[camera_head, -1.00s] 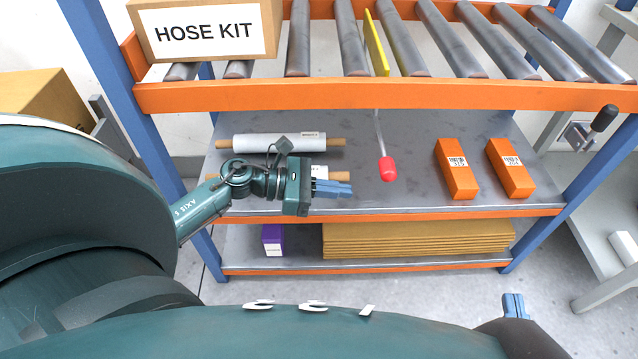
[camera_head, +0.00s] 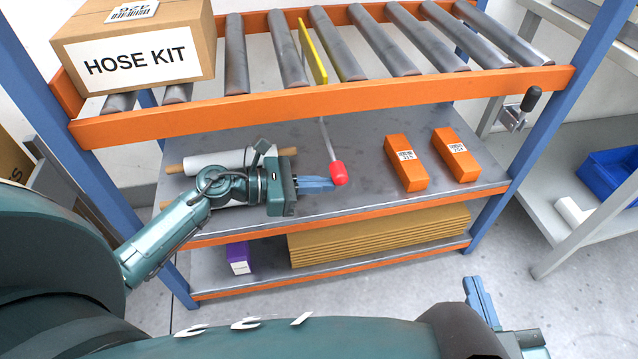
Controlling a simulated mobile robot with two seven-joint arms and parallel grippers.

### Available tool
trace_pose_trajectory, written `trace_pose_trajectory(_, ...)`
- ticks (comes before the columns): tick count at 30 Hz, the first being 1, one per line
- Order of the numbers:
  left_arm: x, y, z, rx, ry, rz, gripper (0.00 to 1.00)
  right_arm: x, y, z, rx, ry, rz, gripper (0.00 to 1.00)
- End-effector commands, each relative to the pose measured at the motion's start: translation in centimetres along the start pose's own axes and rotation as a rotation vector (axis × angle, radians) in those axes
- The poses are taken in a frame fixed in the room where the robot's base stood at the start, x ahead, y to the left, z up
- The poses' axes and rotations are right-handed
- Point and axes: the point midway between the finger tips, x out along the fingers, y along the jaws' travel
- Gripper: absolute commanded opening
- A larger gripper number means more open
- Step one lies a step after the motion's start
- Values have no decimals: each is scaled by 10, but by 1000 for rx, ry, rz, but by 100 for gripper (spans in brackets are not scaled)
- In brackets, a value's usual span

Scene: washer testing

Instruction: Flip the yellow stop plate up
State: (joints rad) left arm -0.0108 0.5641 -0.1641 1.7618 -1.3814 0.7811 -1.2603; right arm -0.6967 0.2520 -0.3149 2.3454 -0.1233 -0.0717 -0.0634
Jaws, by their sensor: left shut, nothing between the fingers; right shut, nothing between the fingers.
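The yellow stop plate (camera_head: 313,52) stands up between two rollers of the conveyor, its top above them. A thin grey rod (camera_head: 327,138) with a red knob (camera_head: 338,173) hangs below the conveyor's orange front rail, under the plate. My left gripper (camera_head: 331,184) is shut and empty, its blue fingertips right beside the red knob on its left; I cannot tell whether they touch. My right gripper (camera_head: 474,285) is low at the right, in front of the rack, shut and empty.
A HOSE KIT box (camera_head: 137,47) sits on the rollers at the left. The middle shelf holds a white roll (camera_head: 215,162) and two orange boxes (camera_head: 405,163). The bottom shelf holds flat cardboard (camera_head: 375,237) and a purple box (camera_head: 238,257). A black-knobbed lever (camera_head: 530,101) sticks out at the right.

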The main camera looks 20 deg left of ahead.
Motion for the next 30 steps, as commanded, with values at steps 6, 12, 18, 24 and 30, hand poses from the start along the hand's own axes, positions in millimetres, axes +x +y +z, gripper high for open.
trace_pose_trajectory(6, -10, 1, 48, 4, -6, 0, 0, -6, 6, -3, 62, -179, 2, 0)
trace_pose_trajectory(12, -11, 0, 57, 2, -7, 0, 0, -9, 6, 2, 83, -243, -7, 0)
trace_pose_trajectory(18, -11, 0, 56, 2, -9, 1, 0, -9, 6, 3, 82, -242, -7, 0)
trace_pose_trajectory(24, -10, 1, 52, 3, -10, 1, 0, -8, 6, 5, 76, -227, -4, 0)
trace_pose_trajectory(30, -6, 7, 28, 1, -5, 0, 0, -1, 2, 10, 29, -92, 1, 0)
